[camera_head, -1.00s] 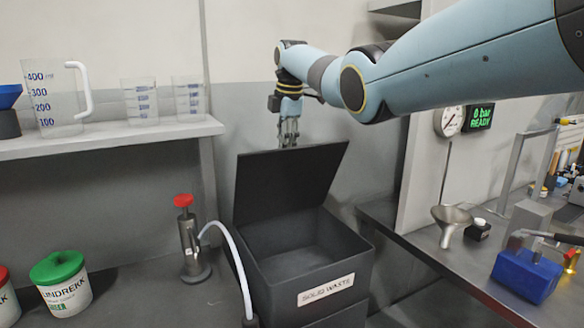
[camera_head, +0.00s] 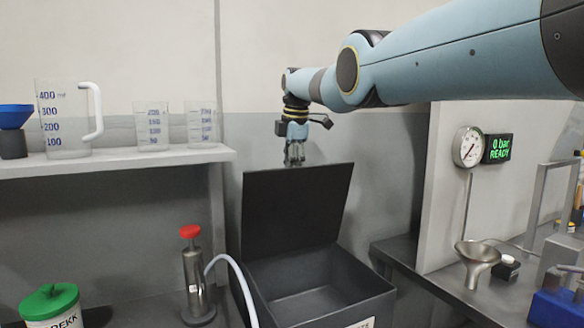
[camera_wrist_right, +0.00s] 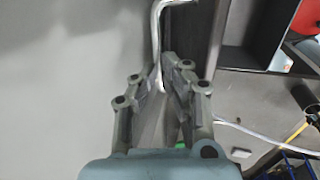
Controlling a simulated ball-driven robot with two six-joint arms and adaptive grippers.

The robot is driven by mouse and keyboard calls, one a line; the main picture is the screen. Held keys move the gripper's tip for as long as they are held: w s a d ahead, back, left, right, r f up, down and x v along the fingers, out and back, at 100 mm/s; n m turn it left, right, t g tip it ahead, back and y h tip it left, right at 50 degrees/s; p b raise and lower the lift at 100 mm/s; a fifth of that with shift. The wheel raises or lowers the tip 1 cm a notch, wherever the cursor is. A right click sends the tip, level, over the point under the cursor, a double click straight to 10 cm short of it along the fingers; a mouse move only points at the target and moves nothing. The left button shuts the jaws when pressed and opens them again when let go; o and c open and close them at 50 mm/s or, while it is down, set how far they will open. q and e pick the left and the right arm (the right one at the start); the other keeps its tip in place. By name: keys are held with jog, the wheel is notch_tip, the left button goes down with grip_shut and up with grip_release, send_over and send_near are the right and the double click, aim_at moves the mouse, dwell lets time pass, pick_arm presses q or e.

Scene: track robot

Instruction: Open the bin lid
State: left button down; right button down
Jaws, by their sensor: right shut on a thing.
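The black bin (camera_head: 315,307) stands in the middle of the head view, its grey inside showing. Its black lid (camera_head: 295,208) stands raised at the back left of the opening, inner face towards me. My right gripper (camera_head: 294,160) is at the lid's top edge. In the right wrist view my right gripper (camera_wrist_right: 161,90) is shut on a bent pale metal bar (camera_wrist_right: 157,35), which looks like the lid handle. The exact contact is hard to see. My left gripper is not in view.
A red-topped metal cylinder (camera_head: 196,280) with a pale hose (camera_head: 238,275) stands left of the bin. A shelf (camera_head: 110,160) with measuring cups is at the left. A bench (camera_head: 440,285) with a funnel (camera_head: 477,258) is at the right. The wall is behind the lid.

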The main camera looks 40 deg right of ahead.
jog(key=shift+s+a+f, duration=0.15)
jog(key=shift+a+f, duration=0.05)
jog(key=shift+f, duration=0.3)
jog(key=shift+s+a+f, duration=0.1)
jog(key=shift+a+f, duration=0.05)
jog(key=shift+f, duration=0.3)
jog(key=c, duration=1.4)
grip_release()
jog(key=shift+w, duration=0.1)
jog(key=shift+d, duration=0.1)
jog(key=v, duration=1.3)
jog(key=shift+w+d, duration=0.25)
jog(key=shift+f, duration=0.1)
